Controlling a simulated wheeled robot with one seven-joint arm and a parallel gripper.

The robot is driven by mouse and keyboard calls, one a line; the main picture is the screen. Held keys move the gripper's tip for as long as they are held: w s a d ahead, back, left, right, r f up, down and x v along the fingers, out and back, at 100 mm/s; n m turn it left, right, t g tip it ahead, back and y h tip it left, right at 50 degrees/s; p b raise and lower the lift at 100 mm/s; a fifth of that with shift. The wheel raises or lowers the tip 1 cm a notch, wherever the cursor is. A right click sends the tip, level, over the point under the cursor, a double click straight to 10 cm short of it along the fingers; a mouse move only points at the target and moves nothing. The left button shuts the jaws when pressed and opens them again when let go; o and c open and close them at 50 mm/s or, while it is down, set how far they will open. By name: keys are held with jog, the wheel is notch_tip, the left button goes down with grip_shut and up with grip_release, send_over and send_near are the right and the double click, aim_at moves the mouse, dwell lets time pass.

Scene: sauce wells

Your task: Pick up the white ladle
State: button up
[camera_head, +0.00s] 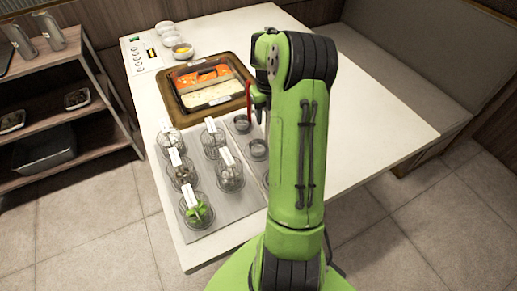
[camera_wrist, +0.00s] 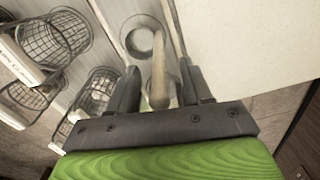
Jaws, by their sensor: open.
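My gripper (camera_wrist: 158,78) is open in the wrist view, with one dark finger on each side of a pale, off-white handle (camera_wrist: 158,82). This looks like the white ladle; its lower end is near a round grey holder (camera_wrist: 141,40). I cannot tell whether either finger touches the handle. A thin red handle (camera_head: 249,101) stands just left of my arm in the head view.
Labelled wire baskets (camera_head: 230,174) stand on a grey mat (camera_head: 222,218). Behind them, a dark divided pan (camera_head: 208,101) holds orange and white contents. Small bowls (camera_head: 182,51) stand at the far left. The white table (camera_head: 385,125) is clear to the right.

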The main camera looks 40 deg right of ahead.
notch_tip(320, 180, down, 2)
jog(key=shift+r, duration=0.1)
grip_shut()
